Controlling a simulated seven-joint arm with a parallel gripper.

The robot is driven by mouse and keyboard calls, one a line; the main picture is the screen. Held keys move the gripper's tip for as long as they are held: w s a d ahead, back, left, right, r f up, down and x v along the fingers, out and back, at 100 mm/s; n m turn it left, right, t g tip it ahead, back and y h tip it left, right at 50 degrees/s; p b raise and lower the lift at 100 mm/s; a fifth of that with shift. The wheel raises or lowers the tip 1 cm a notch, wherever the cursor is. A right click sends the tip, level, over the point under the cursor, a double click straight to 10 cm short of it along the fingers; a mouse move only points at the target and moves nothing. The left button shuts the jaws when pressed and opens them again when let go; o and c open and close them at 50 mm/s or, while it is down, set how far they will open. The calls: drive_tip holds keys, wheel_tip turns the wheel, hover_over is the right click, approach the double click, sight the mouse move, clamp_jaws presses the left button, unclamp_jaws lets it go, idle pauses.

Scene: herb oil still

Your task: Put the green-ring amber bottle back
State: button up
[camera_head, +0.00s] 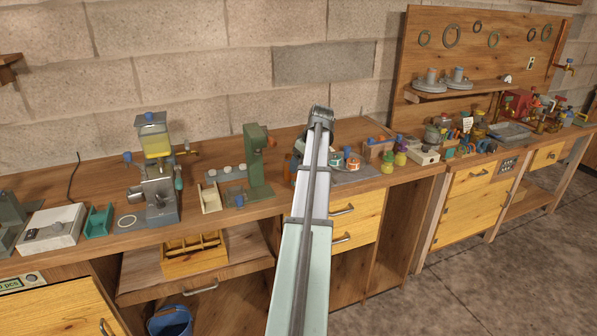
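My arm rises from the bottom middle to a grey joint over the bench. My gripper is not visible; the arm hides what lies behind it. I cannot make out a green ring on any bottle. A small amber-brown bottle-like item (287,167) stands on the bench just left of my arm, partly hidden. More small amber or brown items (541,122) stand on the far right bench, too small to identify.
A still-like device with yellow vessel (157,146) and a green press (257,160) stand left of my arm. Right of it are small jars (400,157) and a wooden block (377,150). An open drawer holds a divided wooden tray (194,262). A blue bucket (170,322) sits below.

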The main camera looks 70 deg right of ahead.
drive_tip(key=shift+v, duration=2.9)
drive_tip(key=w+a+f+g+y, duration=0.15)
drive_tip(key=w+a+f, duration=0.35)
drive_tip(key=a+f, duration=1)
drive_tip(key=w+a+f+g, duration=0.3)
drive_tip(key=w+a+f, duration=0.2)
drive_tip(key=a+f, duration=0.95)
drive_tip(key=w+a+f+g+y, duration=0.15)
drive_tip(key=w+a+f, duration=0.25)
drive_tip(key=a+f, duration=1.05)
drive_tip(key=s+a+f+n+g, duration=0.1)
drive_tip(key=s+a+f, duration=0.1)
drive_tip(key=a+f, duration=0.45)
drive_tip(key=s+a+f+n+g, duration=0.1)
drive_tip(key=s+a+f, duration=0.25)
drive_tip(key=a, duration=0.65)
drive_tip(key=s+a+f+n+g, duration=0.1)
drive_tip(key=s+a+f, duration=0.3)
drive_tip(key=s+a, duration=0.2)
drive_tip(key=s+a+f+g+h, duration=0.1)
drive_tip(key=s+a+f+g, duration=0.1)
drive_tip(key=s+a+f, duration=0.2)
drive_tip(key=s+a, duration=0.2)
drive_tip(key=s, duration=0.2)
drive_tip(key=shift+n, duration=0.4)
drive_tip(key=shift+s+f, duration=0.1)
